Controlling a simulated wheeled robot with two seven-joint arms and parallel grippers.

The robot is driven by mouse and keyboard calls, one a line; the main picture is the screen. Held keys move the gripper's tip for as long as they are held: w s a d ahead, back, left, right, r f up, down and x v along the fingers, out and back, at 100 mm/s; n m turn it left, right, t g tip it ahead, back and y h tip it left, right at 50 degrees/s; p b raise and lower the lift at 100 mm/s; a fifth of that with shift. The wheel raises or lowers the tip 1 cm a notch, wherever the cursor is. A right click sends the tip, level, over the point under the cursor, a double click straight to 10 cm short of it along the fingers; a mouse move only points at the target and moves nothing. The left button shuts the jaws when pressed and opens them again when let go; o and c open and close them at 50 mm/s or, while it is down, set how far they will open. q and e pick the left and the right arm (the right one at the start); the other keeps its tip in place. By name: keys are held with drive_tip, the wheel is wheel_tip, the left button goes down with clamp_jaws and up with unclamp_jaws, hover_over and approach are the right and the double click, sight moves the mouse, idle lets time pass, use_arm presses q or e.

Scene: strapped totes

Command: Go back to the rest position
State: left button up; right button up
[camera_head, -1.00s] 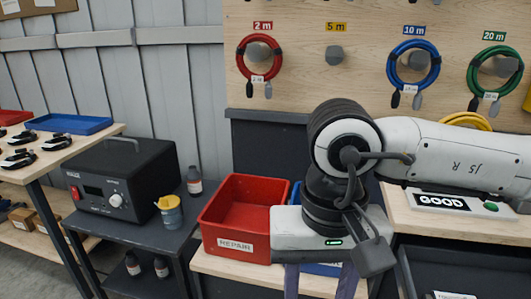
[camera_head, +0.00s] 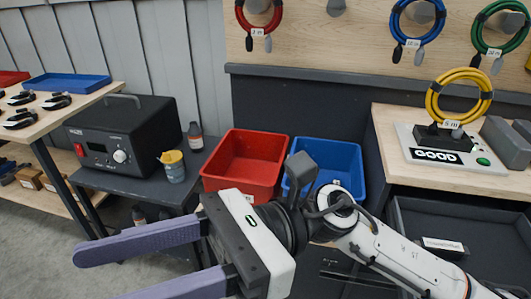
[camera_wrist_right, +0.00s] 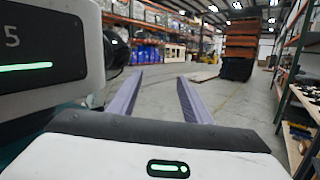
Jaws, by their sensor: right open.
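My right gripper (camera_head: 102,277) is low in the head view, its purple fingers spread apart and pointing left, with nothing between them. Its arm comes in from the lower right. The lower finger is cut off by the bottom edge. In the right wrist view the two fingers (camera_wrist_right: 160,80) stand apart over open floor, with empty space between them. My left gripper shows in neither view.
A red bin (camera_head: 245,160) and a blue bin (camera_head: 343,158) stand behind the gripper. A yellow cable coil (camera_head: 436,98) stands on a tester (camera_head: 408,140) reading GOOD. A black power unit (camera_head: 125,128) sits left. Red, blue and green coils hang behind.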

drive_tip(key=w+d+m+t+y, duration=0.2)
drive_tip(key=w+m+t+y, duration=0.1)
drive_tip(key=w+m+t, duration=0.65)
drive_tip(key=w+d+m+t+y, duration=0.35)
drive_tip(key=m+t, duration=0.35)
drive_tip(key=m, duration=0.5)
drive_tip(key=w+d+f+m+t+h, duration=0.45)
drive_tip(key=f+m+h, duration=0.2)
drive_tip(key=m, duration=0.35)
drive_tip(key=w+d+f+m+t+h, duration=0.4)
drive_tip(key=f+m+t+h, duration=0.15)
drive_tip(key=f+m, duration=0.3)
drive_tip(key=s+d+f+m+g+h, duration=0.1)
drive_tip(key=s+d+f+m+h, duration=0.15)
drive_tip(key=d+f+m, duration=0.4)
drive_tip(key=s+d+f+m+g+h, duration=0.1)
drive_tip(key=s+f+m+g+h, duration=0.2)
drive_tip(key=f, duration=0.7)
drive_tip(key=s+d+f+m+g+h, duration=0.2)
drive_tip(key=s+d+f+m, duration=0.1)
drive_tip(key=s+f, duration=0.3)
drive_tip(key=s+d+f+m+g+h, duration=0.2)
drive_tip(key=s+f, duration=0.4)
drive_tip(key=f, duration=0.4)
drive_tip(key=shift+s+d+m, duration=0.4)
drive_tip(key=shift+d+m, duration=0.45)
drive_tip(key=shift+d, duration=0.25)
